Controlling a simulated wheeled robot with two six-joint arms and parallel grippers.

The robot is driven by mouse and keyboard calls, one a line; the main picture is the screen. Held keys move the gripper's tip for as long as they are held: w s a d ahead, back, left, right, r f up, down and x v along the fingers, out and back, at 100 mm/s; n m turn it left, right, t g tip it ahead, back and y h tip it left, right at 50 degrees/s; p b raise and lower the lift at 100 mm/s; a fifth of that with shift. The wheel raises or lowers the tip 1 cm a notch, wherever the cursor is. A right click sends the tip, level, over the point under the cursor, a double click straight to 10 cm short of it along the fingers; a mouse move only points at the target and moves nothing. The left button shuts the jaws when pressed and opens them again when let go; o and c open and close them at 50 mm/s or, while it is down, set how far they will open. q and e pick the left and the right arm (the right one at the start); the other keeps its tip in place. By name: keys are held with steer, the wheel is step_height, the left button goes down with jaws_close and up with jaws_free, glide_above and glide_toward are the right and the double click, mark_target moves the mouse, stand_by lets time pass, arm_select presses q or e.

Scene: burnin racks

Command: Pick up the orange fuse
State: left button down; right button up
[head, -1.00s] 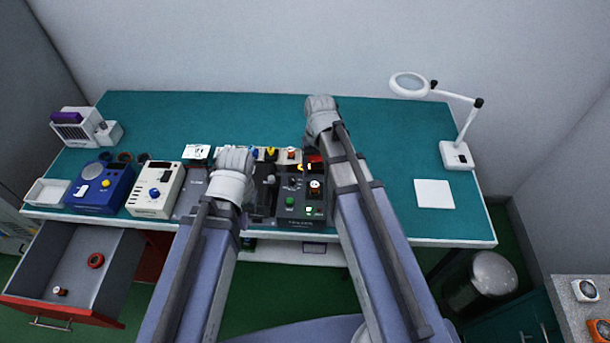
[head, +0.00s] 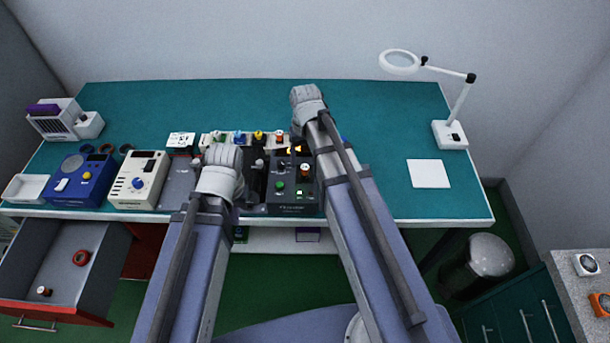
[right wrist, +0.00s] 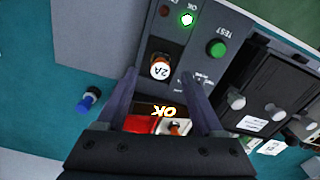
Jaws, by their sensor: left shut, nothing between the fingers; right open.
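An orange-topped fuse (head: 279,136) stands in the row of coloured fuses at the back of the equipment, just left of my right wrist. In the right wrist view an orange-brown fuse (right wrist: 178,128) shows in a white holder, low between the finger bases. My right gripper (right wrist: 156,78) is open and empty. Its fingertips are near a 2A fuse (right wrist: 160,68) with a white top and orange-brown rim, seated in the dark tester (head: 292,196). I cannot tell whether they touch it. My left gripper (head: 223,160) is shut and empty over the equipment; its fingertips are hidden.
A blue fuse (right wrist: 90,98) stands beside the tester. Blue (head: 82,182) and cream (head: 138,182) instruments stand at left. An open drawer (head: 60,262) holds a red ring and a small fuse.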

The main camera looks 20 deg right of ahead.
mark_target(305, 167)
step_height(305, 167, down, 3)
steer(key=shift+w+b, duration=0.1)
steer(key=shift+b, duration=0.85)
arm_select(q)
step_height(305, 167, down, 3)
steer(key=shift+r, duration=0.1)
arm_select(e)
steer(key=shift+r, duration=0.1)
steer(key=shift+c, duration=0.2)
jaws_close()
